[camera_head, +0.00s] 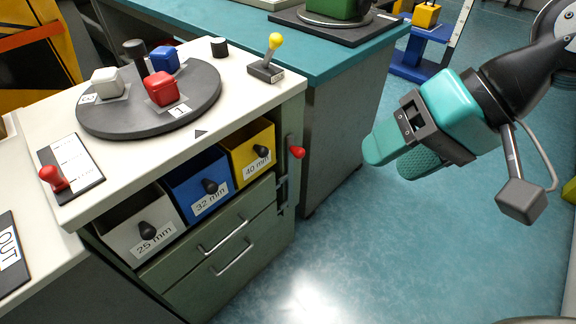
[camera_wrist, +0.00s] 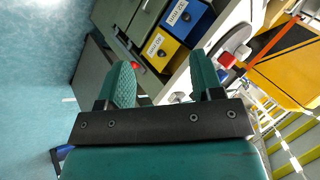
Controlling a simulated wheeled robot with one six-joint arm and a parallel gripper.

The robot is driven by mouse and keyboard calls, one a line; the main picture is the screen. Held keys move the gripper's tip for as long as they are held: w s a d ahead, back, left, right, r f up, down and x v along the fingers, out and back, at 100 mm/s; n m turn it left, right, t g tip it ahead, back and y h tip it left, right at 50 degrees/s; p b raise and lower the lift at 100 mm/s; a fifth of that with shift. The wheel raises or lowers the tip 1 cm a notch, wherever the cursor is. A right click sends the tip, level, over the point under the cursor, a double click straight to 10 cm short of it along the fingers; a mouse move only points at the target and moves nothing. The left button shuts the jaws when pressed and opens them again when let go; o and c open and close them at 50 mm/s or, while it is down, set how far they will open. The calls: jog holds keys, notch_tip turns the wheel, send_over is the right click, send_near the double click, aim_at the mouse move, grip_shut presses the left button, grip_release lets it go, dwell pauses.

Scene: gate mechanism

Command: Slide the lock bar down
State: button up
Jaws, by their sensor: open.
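The lock bar (camera_head: 283,185) is a narrow upright strip on the right side of the drawer cabinet, with a red knob (camera_head: 297,152) sticking out near its top. In the wrist view the red knob (camera_wrist: 137,68) shows beyond the fingers, close to the left one; most of the bar is hard to make out there. My gripper (camera_head: 400,157) has teal fingers and hangs to the right of the knob, clear of the cabinet. It also shows in the wrist view (camera_wrist: 163,68), with its fingers apart and nothing between them.
The cabinet (camera_head: 208,275) holds white, blue and yellow bins (camera_head: 253,150) above two handled drawers. On its top are a turntable (camera_head: 205,98) with coloured blocks and a yellow-knobbed lever (camera_head: 268,66). A teal-topped bench (camera_head: 335,50) stands behind. The floor under my gripper is clear.

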jog(key=w+a+f+m+t+y+b, duration=0.1)
jog(key=w+a+f+m+y+b, duration=0.15)
jog(key=f+b, duration=0.35)
jog(key=w+a+f+m+y+b, duration=0.2)
jog(key=w+f+m+b, duration=0.25)
jog(key=f, duration=0.35)
jog(key=m+t+y+b, duration=0.3)
jog(key=m+t+b, duration=0.6)
jog(key=m+b, duration=0.9)
send_near(303, 155)
jog(key=shift+m+t+h, duration=0.3)
jog(key=shift+h, duration=0.05)
jog(key=p+x, duration=0.9)
jog(key=x, duration=0.3)
jog(key=shift+a, duration=0.5)
jog(key=shift+c, duration=0.3)
